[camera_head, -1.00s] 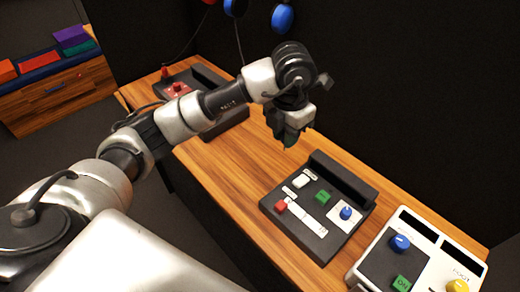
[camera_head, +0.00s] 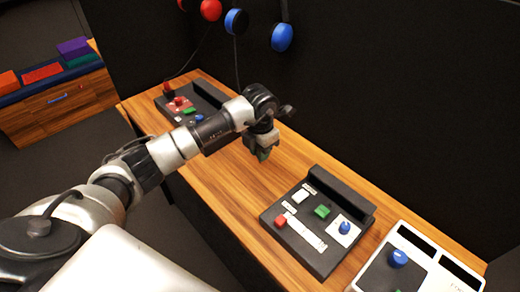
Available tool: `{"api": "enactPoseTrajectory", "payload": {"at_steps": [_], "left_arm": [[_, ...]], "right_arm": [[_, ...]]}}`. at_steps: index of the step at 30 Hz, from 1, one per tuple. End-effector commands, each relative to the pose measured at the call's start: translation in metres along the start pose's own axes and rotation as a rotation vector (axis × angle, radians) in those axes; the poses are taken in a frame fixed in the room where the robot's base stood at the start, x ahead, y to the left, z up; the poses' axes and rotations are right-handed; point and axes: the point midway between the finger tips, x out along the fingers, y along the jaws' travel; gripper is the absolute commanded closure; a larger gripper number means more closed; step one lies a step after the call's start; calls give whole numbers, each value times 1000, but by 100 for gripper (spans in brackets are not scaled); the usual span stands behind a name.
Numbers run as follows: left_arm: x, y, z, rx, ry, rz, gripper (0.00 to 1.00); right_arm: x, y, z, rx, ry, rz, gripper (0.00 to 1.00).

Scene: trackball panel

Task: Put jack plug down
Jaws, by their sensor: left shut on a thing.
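My left gripper (camera_head: 262,150) points down just above the wooden table, between the far-left panel and the middle panel. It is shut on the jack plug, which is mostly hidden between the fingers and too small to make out. A thin dark cord hangs from the blue headphones (camera_head: 236,22) and passes behind my left arm; I cannot see where it ends. My right gripper is not in view.
The wooden table (camera_head: 240,190) has bare room around the gripper. A dark panel (camera_head: 318,222) with red, green and blue controls stands to the right, a white-framed panel (camera_head: 410,262) beyond it. Another dark panel (camera_head: 207,95) is at far left. Headphones hang on the black wall.

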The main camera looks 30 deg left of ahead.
Motion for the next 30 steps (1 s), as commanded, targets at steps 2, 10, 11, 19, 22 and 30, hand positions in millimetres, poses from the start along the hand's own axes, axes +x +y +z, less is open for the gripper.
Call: {"api": "enactPoseTrajectory", "payload": {"at_steps": [2,10,11,19,22,30], "left_arm": [[3,0,0,0,-2,0,100],[6,0,0,1,-2,1,100],[7,0,0,1,-2,1,100],[15,0,0,0,-2,1,100],[14,0,0,0,-2,1,75],[14,0,0,0,-2,0,53]], "right_arm": [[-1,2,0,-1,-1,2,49],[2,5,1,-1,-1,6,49],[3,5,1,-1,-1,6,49],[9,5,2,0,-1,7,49],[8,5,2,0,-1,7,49],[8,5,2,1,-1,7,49]]}}
